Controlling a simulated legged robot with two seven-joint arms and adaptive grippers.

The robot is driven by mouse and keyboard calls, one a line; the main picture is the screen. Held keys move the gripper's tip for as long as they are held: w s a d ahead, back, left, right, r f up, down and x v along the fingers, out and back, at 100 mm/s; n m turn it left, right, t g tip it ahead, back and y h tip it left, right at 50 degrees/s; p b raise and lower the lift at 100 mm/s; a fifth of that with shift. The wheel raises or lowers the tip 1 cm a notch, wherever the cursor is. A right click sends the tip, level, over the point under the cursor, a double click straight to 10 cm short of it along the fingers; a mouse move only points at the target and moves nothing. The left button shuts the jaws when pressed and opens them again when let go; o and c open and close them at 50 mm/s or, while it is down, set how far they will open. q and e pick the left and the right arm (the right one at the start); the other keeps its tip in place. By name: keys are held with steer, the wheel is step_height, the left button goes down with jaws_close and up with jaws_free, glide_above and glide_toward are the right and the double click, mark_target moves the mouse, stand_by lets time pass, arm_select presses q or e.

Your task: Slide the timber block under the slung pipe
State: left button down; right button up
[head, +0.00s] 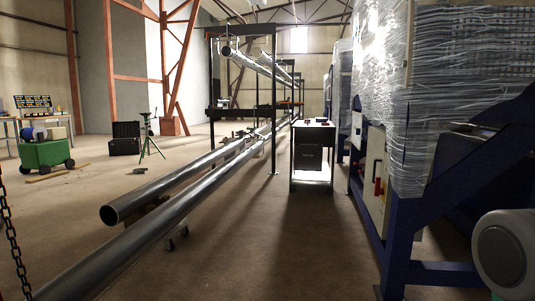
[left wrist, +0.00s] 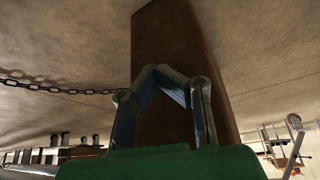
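Two long grey pipes run away from me in the head view. The left pipe (head: 165,178) shows its open end, and the nearer pipe (head: 160,228) runs off the bottom left. Brownish pieces show between them, too small to identify. Which pipe is slung I cannot tell. A broad brown piece (left wrist: 165,30), possibly the timber block, fills the middle of the left wrist view behind my fingers. My left gripper (left wrist: 156,70) has its two fingertips close together in front of it. I see nothing clearly pinched. My right gripper is not in view.
A dark chain (head: 12,235) hangs at the left edge; a chain (left wrist: 60,88) also shows in the left wrist view. A dark gantry (head: 274,105) carries raised pipes. A green cart (head: 45,154), tripod (head: 150,140) and bench (head: 312,155) stand about. A blue-framed machine (head: 405,225) bounds the right.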

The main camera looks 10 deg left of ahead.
arm_select(q)
steer(key=a, duration=0.7)
steer(key=shift+w+a, duration=0.3)
steer(key=shift+w, duration=0.1)
stand_by(0.5)
steer(key=shift+a, duration=3.2)
steer(key=p+v, duration=0.8)
steer(key=v, duration=0.1)
steer(key=shift+w+d, duration=0.25)
steer(key=shift+d, duration=0.1)
steer(key=shift+f, duration=0.1)
